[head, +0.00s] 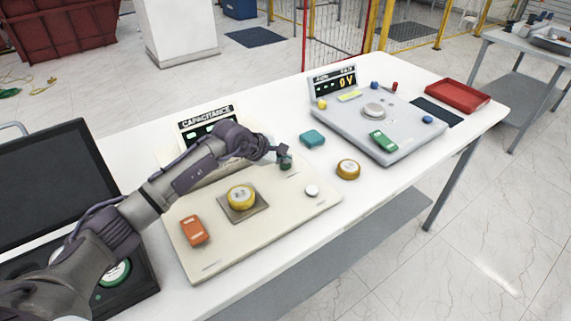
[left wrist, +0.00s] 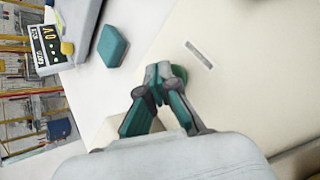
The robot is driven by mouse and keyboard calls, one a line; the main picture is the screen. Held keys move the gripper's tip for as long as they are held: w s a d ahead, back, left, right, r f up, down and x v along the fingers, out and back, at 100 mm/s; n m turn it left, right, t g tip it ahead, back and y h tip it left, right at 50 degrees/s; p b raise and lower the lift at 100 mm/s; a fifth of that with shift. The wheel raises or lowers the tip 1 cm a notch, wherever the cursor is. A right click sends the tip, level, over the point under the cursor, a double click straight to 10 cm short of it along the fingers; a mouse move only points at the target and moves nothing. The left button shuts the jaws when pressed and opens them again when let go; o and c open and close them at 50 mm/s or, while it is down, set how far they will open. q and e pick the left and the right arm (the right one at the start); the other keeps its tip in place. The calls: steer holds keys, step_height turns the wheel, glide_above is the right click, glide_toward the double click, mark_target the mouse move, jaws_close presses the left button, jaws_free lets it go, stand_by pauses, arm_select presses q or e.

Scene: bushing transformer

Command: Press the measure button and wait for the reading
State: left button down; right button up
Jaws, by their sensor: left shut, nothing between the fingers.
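The beige capacitance device (head: 290,215) lies on the white table, with its labelled display (head: 206,121) standing at the back, partly hidden by my left arm. My left gripper (head: 284,158) is shut and empty, with its fingertips down at a green button (head: 285,166) on the device's far right part. In the left wrist view the closed fingertips (left wrist: 160,72) cover most of the green button (left wrist: 181,74); I cannot tell whether it is pressed down. A yellow round part (head: 241,197) sits on a square plate on the device. The display's reading is not legible. My right gripper is not in view.
An orange block (head: 194,230) and a white knob (head: 312,191) are on the device. A teal block (head: 312,138) and another yellow round part (head: 348,169) lie on the table. A grey device (head: 400,140) with a "0V" display and a red tray (head: 457,97) are to the right.

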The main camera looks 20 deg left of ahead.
arm_select(q)
steer(key=shift+f, duration=0.2)
steer(key=shift+r, duration=0.15)
steer(key=shift+r+p, duration=0.35)
steer(key=shift+r, duration=0.5)
steer(key=shift+r+p, duration=1.25)
steer(key=shift+r, duration=1.25)
